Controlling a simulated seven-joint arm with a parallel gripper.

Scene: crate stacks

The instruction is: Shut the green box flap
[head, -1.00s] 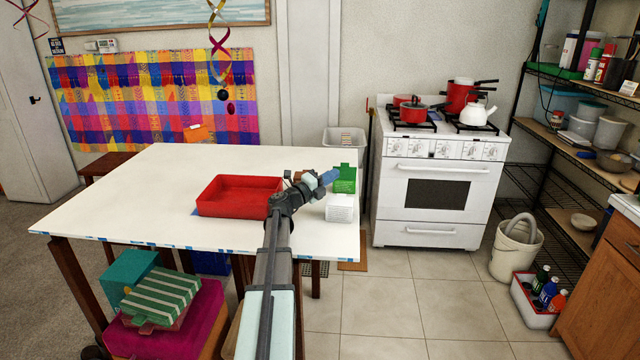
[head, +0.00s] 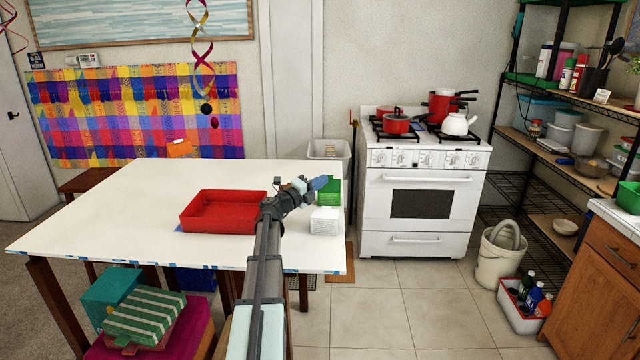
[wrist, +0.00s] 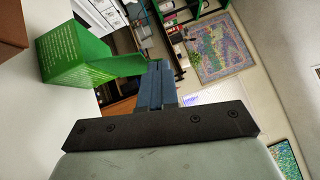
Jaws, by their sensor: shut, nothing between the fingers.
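The green box (head: 330,193) stands on the white table near its right edge, just behind a white box. In the wrist view the green box (wrist: 65,52) is at upper left with pale print on its sides. A green flap-like panel (wrist: 122,66) juts from it toward the fingers; I cannot tell its exact angle. My gripper (head: 321,183) is shut and empty, at the upper left of the green box in the head view. In the wrist view the fingertips (wrist: 156,66) are beside the panel's end; contact is unclear. The gripper hides part of the box in the head view.
The white box (head: 324,220) stands in front of the green box. A red tray (head: 222,230) lies left of my arm on the white table (head: 120,215). The left of the table is clear. A white stove (head: 424,190) stands beyond the table's right side.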

